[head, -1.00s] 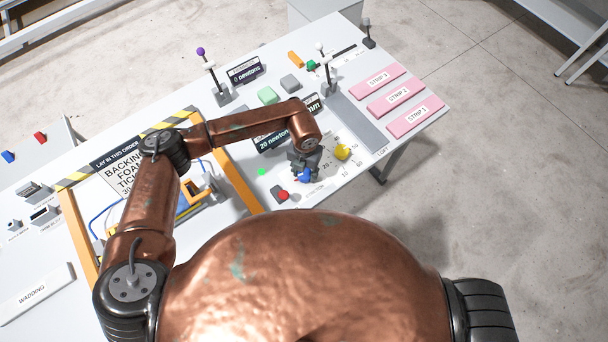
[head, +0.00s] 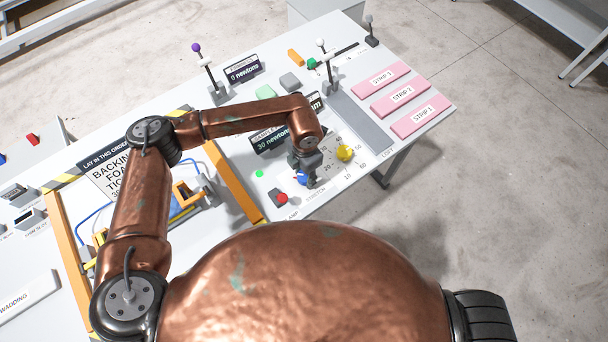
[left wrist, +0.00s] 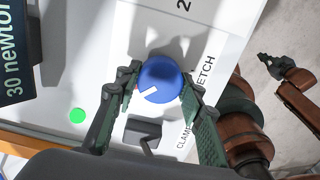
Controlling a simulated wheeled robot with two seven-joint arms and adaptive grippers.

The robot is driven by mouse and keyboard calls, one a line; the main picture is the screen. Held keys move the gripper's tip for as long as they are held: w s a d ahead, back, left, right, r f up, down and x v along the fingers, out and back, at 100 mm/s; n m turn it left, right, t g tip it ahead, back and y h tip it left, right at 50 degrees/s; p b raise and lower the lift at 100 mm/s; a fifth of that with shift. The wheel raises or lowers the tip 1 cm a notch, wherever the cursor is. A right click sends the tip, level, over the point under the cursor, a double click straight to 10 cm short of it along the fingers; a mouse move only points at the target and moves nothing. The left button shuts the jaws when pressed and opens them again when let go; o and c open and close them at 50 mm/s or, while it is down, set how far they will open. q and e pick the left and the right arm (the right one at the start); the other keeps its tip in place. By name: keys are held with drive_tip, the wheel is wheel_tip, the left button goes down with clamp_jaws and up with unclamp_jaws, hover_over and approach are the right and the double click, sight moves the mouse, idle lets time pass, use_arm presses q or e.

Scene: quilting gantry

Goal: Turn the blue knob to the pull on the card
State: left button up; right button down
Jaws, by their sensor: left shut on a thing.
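The blue knob (head: 302,178) is at the near edge of the console, partly hidden by my left gripper (head: 307,172). In the left wrist view, the gripper (left wrist: 160,92) is shut on the round blue knob (left wrist: 160,78), one finger on each side. A dark display (head: 268,141) reads 30 newtons. The card (head: 105,178) lists backing, foam and more, with a 30 on its lower line; my arm hides part of it. My right gripper (left wrist: 269,66) shows small in the left wrist view.
A yellow knob (head: 345,153) with a number scale stands right of the blue one. A red button (head: 281,198) and a green light (head: 259,174) are close by. Upright levers (head: 325,68) stand behind. Pink strips (head: 403,96) lie at the right.

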use_arm(q)
drive_tip(key=shift+s, duration=0.15)
drive_tip(key=o, duration=1.2)
drive_tip(key=shift+c, duration=0.2)
wheel_tip(320, 180, up, 12)
